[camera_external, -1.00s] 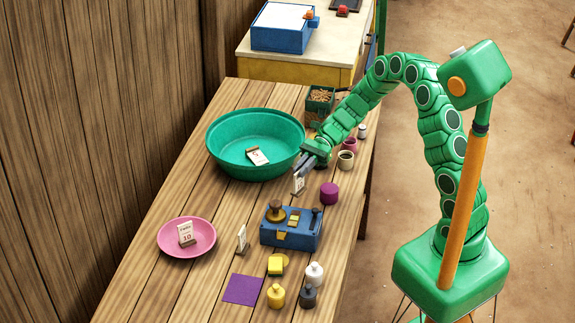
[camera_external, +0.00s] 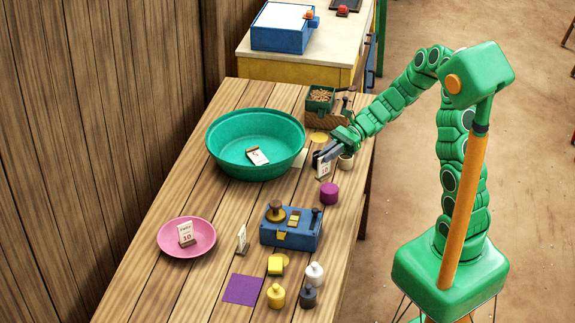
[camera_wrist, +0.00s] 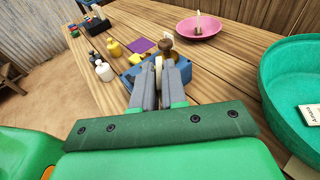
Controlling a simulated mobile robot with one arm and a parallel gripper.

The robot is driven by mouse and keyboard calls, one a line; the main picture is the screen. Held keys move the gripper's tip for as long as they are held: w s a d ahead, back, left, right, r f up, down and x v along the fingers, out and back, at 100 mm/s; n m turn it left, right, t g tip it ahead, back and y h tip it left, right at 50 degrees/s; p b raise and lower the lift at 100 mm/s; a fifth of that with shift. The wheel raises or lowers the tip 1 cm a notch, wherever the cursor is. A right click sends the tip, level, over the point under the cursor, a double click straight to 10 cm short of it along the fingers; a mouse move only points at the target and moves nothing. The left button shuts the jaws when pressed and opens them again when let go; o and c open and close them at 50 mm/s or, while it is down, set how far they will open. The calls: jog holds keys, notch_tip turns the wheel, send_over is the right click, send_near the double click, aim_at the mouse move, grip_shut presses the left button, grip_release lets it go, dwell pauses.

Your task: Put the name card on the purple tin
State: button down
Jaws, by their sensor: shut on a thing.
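My gripper (camera_external: 324,157) is shut on a small white card (camera_external: 322,170) with dark marks. The card hangs upright below the fingertips, over the right side of the table. The purple tin (camera_external: 328,194) stands nearer the camera than the card, apart from it in the picture. In the wrist view my fingers (camera_wrist: 160,78) have a thin pale edge of the card (camera_wrist: 158,68) between them. I cannot make out the purple tin in the wrist view. The writing on the held card is too small to read.
A teal basin (camera_external: 225,160) and a pink dish (camera_external: 165,240) each hold a card. Another card (camera_external: 242,240) stands beside the blue scale (camera_external: 290,236). A cup (camera_external: 346,161) is close to my gripper. Small bottles (camera_external: 315,273) and a purple square (camera_external: 243,289) lie nearer.

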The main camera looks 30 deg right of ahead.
jog(key=w+d+m+t, duration=0.2)
jog(key=d, duration=0.2)
jog(key=shift+d+f, duration=0.15)
jog(key=shift+f, duration=1.8)
jog(key=shift+d+f, duration=0.1)
jog(key=shift+f, duration=1.85)
jog(key=shift+f, duration=0.1)
jog(key=c, duration=1.2)
grip_release()
